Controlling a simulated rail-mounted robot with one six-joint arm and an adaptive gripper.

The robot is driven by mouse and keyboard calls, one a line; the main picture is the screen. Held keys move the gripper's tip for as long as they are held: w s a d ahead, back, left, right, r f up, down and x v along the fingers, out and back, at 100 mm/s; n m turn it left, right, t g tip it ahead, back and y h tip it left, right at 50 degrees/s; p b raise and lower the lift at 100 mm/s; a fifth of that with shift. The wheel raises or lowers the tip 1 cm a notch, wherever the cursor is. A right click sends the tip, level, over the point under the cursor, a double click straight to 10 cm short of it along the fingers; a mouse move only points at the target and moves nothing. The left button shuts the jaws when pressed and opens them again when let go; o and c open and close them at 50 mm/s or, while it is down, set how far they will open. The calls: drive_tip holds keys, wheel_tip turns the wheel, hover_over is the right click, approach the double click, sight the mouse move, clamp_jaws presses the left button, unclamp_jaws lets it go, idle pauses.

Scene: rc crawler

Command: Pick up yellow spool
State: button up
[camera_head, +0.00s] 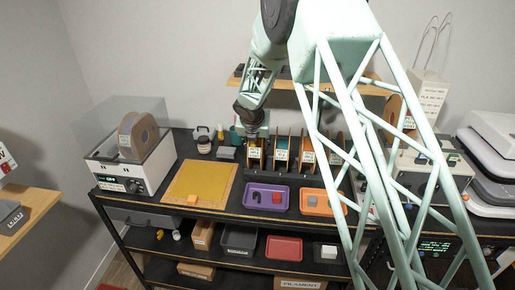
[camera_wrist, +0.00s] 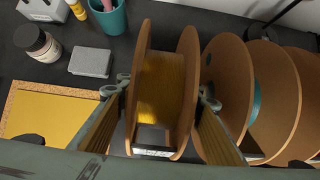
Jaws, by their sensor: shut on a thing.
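The yellow spool (camera_wrist: 160,85) has brown flanges and yellow filament, with a white label low on its front. It stands upright in the wrist view. My gripper (camera_wrist: 165,90) has one finger on each outer side of it and is shut on its flanges. In the head view the yellow spool (camera_head: 255,156) is at the left end of the row of spools, with my gripper (camera_head: 253,131) coming down on it from above. The head view does not clearly show the contact or whether the spool's bottom touches its support.
Other spools (camera_wrist: 252,95) stand close on the right, one with teal filament. A grey block (camera_wrist: 91,60), a dark jar (camera_wrist: 38,43) and a teal cup (camera_wrist: 108,17) are at the left. A yellow mat (camera_head: 200,181), a purple tray (camera_head: 248,199) and an orange tray (camera_head: 321,212) lie in front.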

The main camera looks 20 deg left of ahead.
drive_tip(key=shift+r, duration=0.25)
